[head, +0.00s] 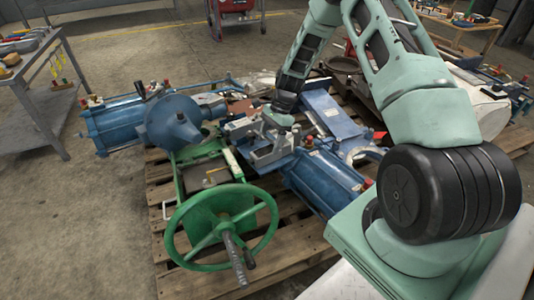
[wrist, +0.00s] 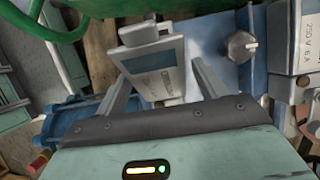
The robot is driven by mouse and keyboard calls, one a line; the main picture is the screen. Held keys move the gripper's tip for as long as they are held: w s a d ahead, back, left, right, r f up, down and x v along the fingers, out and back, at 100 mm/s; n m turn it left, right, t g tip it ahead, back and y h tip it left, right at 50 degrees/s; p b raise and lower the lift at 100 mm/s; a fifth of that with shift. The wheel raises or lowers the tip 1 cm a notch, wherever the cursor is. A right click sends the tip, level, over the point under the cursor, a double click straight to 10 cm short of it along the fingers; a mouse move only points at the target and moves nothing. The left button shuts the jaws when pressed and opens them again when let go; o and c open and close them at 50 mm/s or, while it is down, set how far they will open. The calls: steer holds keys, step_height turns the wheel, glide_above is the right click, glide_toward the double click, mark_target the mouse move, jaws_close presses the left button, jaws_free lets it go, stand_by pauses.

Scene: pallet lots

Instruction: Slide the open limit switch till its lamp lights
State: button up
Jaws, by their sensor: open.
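A grey box with a printed white label (wrist: 158,80), which looks like a limit switch, stands between the two fingers of my open gripper (wrist: 166,68) in the wrist view. I cannot tell whether the fingers touch it. A second grey box, its label reading about 250 V 6 A (wrist: 307,40), is at the right edge. A silver knob (wrist: 240,46) sits on a blue plate between them. In the head view my gripper (head: 270,143) is low over grey fittings on the pallet load; its fingers are too small to read. I see no switch lamp in either view.
A green handwheel (head: 222,228) stands in front of the fittings. Blue cylinders lie at the left (head: 112,125) and right (head: 322,180), all on a wooden pallet (head: 165,250). A grey cart (head: 40,105) stands far left.

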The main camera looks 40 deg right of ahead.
mark_target(266, 149)
steer(key=shift+b+x, duration=0.5)
steer(key=shift+x, duration=1.25)
steer(key=c, duration=1.3)
steer(key=shift+w+r+p, duration=0.2)
steer(key=shift+w+p, duration=0.1)
steer(key=shift+p, duration=0.75)
steer(key=shift+c, duration=0.2)
steer(key=shift+w+d+f, duration=0.1)
steer(key=shift+f, duration=0.05)
steer(key=o, duration=1.3)
steer(key=shift+o, duration=0.2)
steer(key=p+v, duration=0.6)
steer(key=v, duration=1.1)
